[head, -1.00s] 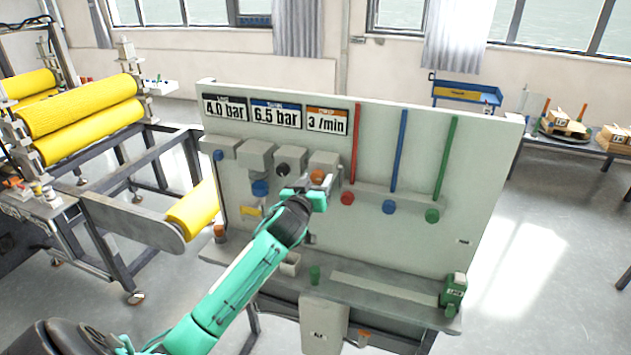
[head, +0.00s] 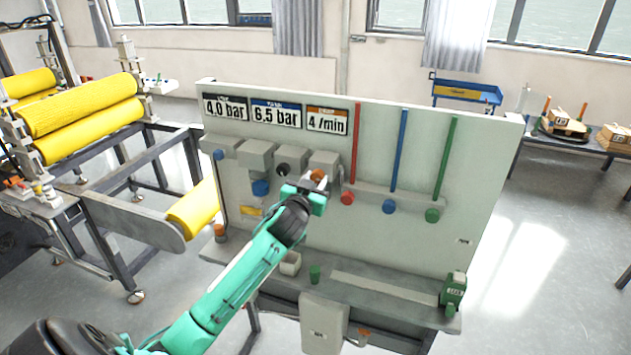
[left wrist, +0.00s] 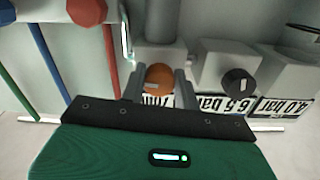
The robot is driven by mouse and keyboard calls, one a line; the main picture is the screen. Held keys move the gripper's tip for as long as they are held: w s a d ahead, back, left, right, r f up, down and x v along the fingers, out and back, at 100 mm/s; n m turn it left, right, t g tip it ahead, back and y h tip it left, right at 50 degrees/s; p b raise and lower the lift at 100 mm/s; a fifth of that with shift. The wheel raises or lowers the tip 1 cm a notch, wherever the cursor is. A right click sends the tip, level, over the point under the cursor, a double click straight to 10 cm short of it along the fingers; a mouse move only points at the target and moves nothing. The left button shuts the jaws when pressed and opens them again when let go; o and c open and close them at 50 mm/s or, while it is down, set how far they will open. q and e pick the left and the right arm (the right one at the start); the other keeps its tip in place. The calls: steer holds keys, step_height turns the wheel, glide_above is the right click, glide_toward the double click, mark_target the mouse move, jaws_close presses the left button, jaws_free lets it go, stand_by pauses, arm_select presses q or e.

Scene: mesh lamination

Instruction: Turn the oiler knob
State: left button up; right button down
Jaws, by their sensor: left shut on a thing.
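The orange oiler knob (head: 318,175) is on the panel below the orange-topped sign, which reads 4 /min (head: 327,121). My left gripper (head: 312,188) is at the knob and shut on it. In the left wrist view the orange knob (left wrist: 159,79) sits between the two fingers of my left gripper (left wrist: 158,88). The fingers partly cover the knob in the head view. My right gripper is in neither view.
The panel (head: 480,180) also carries a blue knob (head: 260,187), a black knob (head: 283,169), and red (head: 347,198), blue (head: 389,206) and green (head: 432,215) knobs under coloured bars.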

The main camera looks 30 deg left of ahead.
arm_select(q)
steer(key=m, duration=0.5)
steer(key=shift+a+m+p, duration=0.15)
steer(key=shift+m+p, duration=0.25)
steer(key=shift+m, duration=0.7)
steer(key=o, duration=1)
steer(key=shift+s, duration=0.1)
